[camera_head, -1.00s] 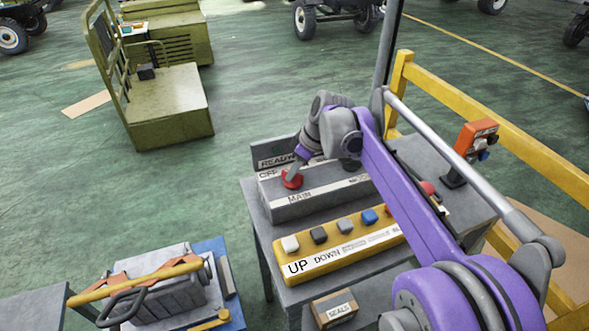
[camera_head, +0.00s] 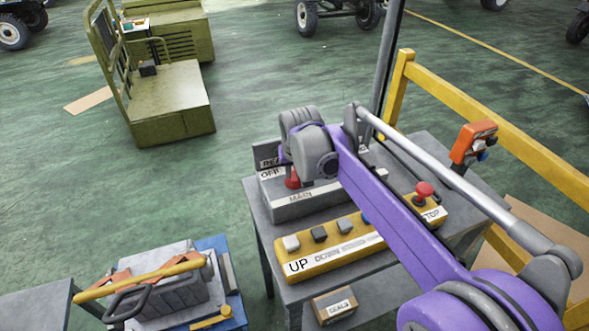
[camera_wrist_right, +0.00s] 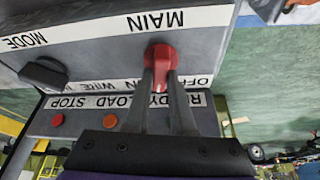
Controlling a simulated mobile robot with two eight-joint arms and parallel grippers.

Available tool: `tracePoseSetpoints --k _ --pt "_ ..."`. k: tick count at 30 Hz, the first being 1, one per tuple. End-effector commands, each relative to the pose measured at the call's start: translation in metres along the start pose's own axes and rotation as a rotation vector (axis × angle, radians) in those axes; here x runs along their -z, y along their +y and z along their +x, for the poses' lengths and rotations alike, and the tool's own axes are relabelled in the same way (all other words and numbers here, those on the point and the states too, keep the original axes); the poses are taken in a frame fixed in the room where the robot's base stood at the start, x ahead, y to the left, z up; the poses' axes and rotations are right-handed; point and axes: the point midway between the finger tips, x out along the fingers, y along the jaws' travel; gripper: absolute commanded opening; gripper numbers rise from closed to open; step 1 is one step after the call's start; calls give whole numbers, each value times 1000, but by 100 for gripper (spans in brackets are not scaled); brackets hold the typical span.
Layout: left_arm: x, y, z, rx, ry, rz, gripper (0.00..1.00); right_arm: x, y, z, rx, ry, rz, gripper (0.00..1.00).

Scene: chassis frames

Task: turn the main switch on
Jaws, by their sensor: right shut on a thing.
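The main switch is a red knob (camera_head: 293,179) at the left end of a grey control box (camera_head: 300,209), beside the OFF label and above the MAIN label. It also shows in the right wrist view as a red knob (camera_wrist_right: 160,58), with the labels upside down. My right gripper (camera_wrist_right: 162,72) is shut on this knob, its two fingers coming down onto it. In the head view my right wrist hides part of the knob and most of the box's upper face. The ON label and the knob's exact pointing direction cannot be made out. My left gripper is not in view.
A black MODE knob (camera_wrist_right: 43,75) sits beside the switch. A yellow pendant (camera_head: 330,247) with several buttons and a red stop button (camera_head: 424,190) lies in front. An orange handset (camera_head: 472,143) stands at the right, near a yellow rail (camera_head: 500,117).

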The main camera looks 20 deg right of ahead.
Motion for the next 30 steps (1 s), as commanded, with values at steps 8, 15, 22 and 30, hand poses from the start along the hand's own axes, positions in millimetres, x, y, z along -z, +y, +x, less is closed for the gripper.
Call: tracePoseSetpoints --k 8,15,22,30 --pt "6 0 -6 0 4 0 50 0 -3 0 -97 -3 233 0" --pt "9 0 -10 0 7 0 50 0 -3 0 -165 -4 398 0" --pt "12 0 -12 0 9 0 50 0 -4 0 -206 -4 498 0" --pt "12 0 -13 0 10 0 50 0 -4 1 -226 -5 546 0"
